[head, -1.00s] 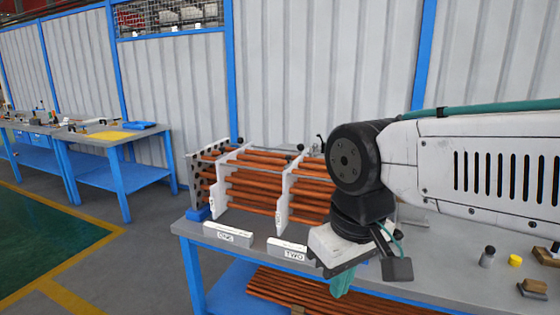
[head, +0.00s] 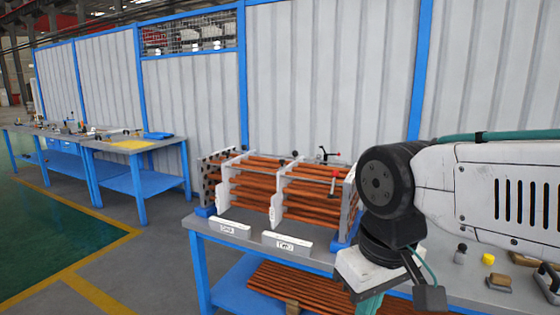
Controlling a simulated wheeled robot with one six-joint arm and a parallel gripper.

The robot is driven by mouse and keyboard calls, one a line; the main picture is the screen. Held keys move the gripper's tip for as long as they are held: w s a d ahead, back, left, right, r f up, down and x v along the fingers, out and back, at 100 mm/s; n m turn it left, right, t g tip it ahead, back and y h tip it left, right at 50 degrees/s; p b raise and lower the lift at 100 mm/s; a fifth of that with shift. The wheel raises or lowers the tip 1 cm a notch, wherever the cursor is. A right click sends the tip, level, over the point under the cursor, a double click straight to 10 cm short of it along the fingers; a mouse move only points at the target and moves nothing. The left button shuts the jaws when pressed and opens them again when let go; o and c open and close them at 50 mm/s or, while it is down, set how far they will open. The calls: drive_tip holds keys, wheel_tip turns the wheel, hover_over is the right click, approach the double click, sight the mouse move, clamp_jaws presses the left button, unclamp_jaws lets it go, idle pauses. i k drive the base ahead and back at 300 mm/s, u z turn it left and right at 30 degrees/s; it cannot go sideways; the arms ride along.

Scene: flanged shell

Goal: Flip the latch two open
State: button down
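The tube bundle (head: 255,185), copper rods through white plates, stands on the near bench. White label blocks stand in front of it, one apparently reading ONE (head: 233,229) and one TWO (head: 287,243). A small red-tipped lever (head: 334,180) shows at the bundle's right end, and a dark clamp-like handle with a red spot (head: 328,154) shows above and behind it. I cannot tell which of these is latch two or whether it is open. My gripper (head: 368,303) hangs at the lower edge, right of and nearer than the TWO block; its fingers are mostly cut off.
The near bench (head: 265,246) has a blue frame and a lower shelf with more copper rods (head: 310,290). Small blocks, a yellow cap (head: 488,259) and a dark-topped cylinder (head: 460,254) lie at its right. Another bench (head: 130,150) stands at the left, with open floor between.

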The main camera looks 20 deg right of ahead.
sight(282, 161)
drive_tip(key=z, duration=0.1)
drive_tip(key=i, duration=1.15)
drive_tip(key=u, duration=0.2)
